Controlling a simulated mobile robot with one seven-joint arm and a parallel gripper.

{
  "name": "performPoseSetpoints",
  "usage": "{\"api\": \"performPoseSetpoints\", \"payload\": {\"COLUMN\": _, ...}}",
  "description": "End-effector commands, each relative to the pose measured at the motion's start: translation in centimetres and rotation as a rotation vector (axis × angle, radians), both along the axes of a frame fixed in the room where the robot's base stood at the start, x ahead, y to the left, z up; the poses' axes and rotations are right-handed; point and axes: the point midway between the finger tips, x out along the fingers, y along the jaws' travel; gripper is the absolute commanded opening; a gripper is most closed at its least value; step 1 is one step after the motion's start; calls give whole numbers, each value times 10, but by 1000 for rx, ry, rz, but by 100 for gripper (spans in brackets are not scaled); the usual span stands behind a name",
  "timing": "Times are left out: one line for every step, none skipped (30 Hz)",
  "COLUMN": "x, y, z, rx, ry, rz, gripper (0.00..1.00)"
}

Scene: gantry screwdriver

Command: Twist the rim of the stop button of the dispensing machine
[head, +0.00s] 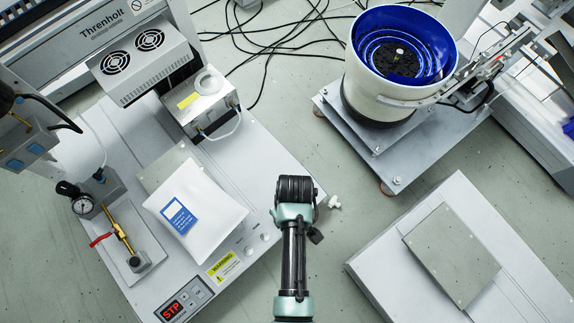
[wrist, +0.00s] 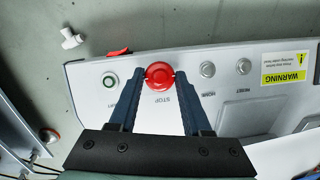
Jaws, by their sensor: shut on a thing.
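The red round stop button (wrist: 159,75) is on the pale front panel of the dispensing machine (wrist: 200,55), with the word STOP printed beside it. My gripper (wrist: 160,77) is shut on the button's rim in the wrist view, with one dark blue finger at each side. In the head view the dispensing machine (head: 130,175) stands at the left, and my arm runs up to its right front corner. My arm hides the stop button and my fingers there.
A white pouch (head: 196,207) lies on the machine. A blue bowl feeder (head: 403,50) stands at the back right.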

Motion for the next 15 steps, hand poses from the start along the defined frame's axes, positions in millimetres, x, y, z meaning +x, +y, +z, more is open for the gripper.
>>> {"api": "performPoseSetpoints", "payload": {"x": 0, "y": 0, "z": 0, "rx": 0, "ry": 0, "rz": 0, "gripper": 3}}
{"api": "performPoseSetpoints", "payload": {"x": 0, "y": 0, "z": 0, "rx": 0, "ry": 0, "rz": 0, "gripper": 0}}
{"api": "performPoseSetpoints", "payload": {"x": 0, "y": 0, "z": 0, "rx": 0, "ry": 0, "rz": 0, "gripper": 0}}
{"api": "performPoseSetpoints", "payload": {"x": 0, "y": 0, "z": 0, "rx": 0, "ry": 0, "rz": 0, "gripper": 0}}
{"api": "performPoseSetpoints", "payload": {"x": 0, "y": 0, "z": 0, "rx": 1, "ry": 1, "rz": -1, "gripper": 0}}
{"api": "performPoseSetpoints", "payload": {"x": 0, "y": 0, "z": 0, "rx": 2, "ry": 1, "rz": -3, "gripper": 0}}
{"api": "performPoseSetpoints", "payload": {"x": 0, "y": 0, "z": 1, "rx": 2, "ry": 2, "rz": -6, "gripper": 0}}
{"api": "performPoseSetpoints", "payload": {"x": 0, "y": 0, "z": 1, "rx": 3, "ry": 3, "rz": -10, "gripper": 0}}
{"api": "performPoseSetpoints", "payload": {"x": 0, "y": 0, "z": 1, "rx": 5, "ry": 5, "rz": -17, "gripper": 0}}
{"api": "performPoseSetpoints", "payload": {"x": 0, "y": 0, "z": 2, "rx": 7, "ry": 8, "rz": -25, "gripper": 0}}
{"api": "performPoseSetpoints", "payload": {"x": 0, "y": -1, "z": 2, "rx": 9, "ry": 10, "rz": -34, "gripper": 0}}
{"api": "performPoseSetpoints", "payload": {"x": 0, "y": -1, "z": 3, "rx": 13, "ry": 14, "rz": -48, "gripper": 0}}
{"api": "performPoseSetpoints", "payload": {"x": 0, "y": -1, "z": 3, "rx": 17, "ry": 16, "rz": -60, "gripper": 0}}
{"api": "performPoseSetpoints", "payload": {"x": 0, "y": -1, "z": 3, "rx": 21, "ry": 20, "rz": -74, "gripper": 0}}
{"api": "performPoseSetpoints", "payload": {"x": 1, "y": -1, "z": 4, "rx": 27, "ry": 24, "rz": -96, "gripper": 0}}
